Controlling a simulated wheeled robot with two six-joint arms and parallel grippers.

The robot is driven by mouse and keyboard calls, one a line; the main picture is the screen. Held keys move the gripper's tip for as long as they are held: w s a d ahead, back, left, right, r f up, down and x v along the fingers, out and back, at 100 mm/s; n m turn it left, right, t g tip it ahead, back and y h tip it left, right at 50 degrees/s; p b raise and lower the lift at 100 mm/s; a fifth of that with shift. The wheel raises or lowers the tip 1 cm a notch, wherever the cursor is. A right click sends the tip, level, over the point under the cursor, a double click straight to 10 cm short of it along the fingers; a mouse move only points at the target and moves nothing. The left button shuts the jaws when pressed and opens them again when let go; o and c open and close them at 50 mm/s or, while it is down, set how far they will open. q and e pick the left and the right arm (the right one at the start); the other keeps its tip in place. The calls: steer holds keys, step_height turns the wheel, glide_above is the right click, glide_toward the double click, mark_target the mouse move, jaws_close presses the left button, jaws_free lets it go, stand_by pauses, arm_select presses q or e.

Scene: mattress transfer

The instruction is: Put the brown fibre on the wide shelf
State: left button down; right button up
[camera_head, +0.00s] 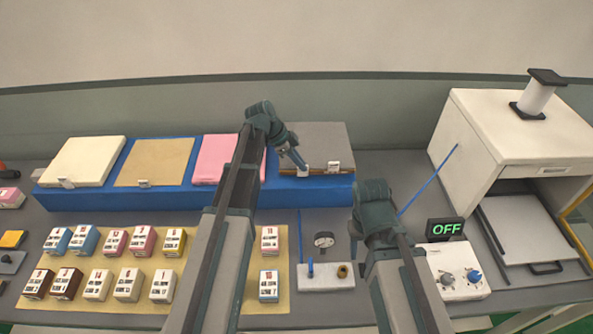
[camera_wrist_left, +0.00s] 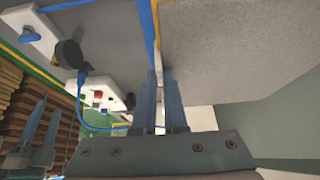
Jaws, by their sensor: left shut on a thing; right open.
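A tan-brown square panel (camera_head: 154,164), perhaps the brown fibre, lies on a long blue stand (camera_head: 110,197) with a white tab at its front. A grey panel (camera_head: 318,137) lies at the stand's right end, with a thin brown strip and white tabs along its front. My left gripper (camera_head: 301,165) is shut on a small white tab at the grey panel's front edge; the wrist view shows it between the fingers (camera_wrist_left: 161,102). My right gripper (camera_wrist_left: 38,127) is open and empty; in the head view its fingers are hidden. I cannot tell which surface is the wide shelf.
Cream (camera_head: 85,160) and pink panels also lie on the stand. Several labelled blocks stand on a beige mat (camera_head: 207,302). A gauge, a control box reading OFF (camera_head: 455,270) and a white cabinet (camera_head: 500,140) with an open front are to the right.

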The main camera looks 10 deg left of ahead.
mark_target(297, 170)
arm_select(q)
steer(key=shift+a, duration=0.3)
steer(key=f+b, duration=0.3)
steer(key=b, duration=0.1)
steer(key=shift+a+f, duration=0.3)
steer(key=shift+f, duration=0.1)
steer(key=shift+r, duration=0.1)
steer(key=c, duration=1.4)
jaws_free()
steer(key=o, duration=0.4)
